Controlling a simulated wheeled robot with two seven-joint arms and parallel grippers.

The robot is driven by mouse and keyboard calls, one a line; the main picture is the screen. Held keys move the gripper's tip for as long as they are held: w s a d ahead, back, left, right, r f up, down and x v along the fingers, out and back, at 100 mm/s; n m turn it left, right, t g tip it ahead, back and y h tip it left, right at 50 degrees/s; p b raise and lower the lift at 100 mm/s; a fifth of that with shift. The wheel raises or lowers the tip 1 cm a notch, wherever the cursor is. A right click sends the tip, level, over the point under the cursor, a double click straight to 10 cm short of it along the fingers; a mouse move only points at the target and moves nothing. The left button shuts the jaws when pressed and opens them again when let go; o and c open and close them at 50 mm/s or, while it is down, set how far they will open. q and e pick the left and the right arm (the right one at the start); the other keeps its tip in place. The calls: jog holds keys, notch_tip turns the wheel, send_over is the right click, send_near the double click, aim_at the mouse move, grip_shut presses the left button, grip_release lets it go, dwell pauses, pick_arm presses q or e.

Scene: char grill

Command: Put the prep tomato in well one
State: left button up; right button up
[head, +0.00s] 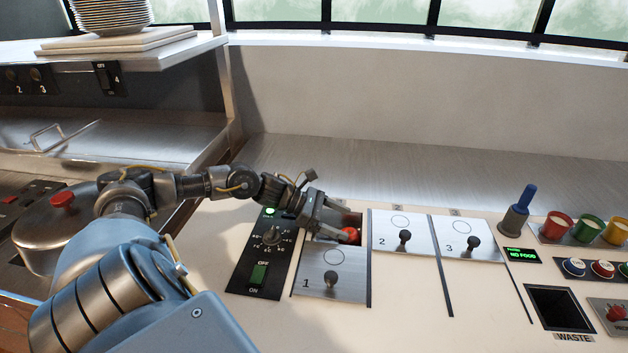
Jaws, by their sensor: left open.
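My left gripper (337,233) reaches in from the left to the opening of well one and is open. A red tomato (350,235) shows at its fingertips, inside the outline of the opening. The fingers partly hide it, and I cannot tell how deep it sits. Well one's steel lid (331,267), marked 1, is slid toward the front, so the back part of the well is uncovered. My right gripper is not in view.
The lids of well two (400,232) and well three (464,240) are shut. A control panel (264,253) with a knob and switch is left of well one. At right are a blue-handled tool (521,211), coloured cups (588,229) and a waste opening (560,308).

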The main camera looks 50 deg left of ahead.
aim_at(350, 232)
pick_arm(q)
jog(key=v, duration=0.7)
jog(key=shift+v, duration=0.85)
jog(key=shift+r, duration=0.2)
jog(key=shift+w+d+f, duration=0.2)
jog(key=shift+w+d, duration=0.05)
jog(key=shift+d, duration=0.1)
jog(key=p+x, duration=0.1)
jog(key=x, duration=0.9)
jog(key=shift+w+d+f, duration=0.15)
jog(key=shift+w+f, duration=0.05)
jog(key=shift+w, duration=0.05)
jog(key=shift+d+f, duration=0.2)
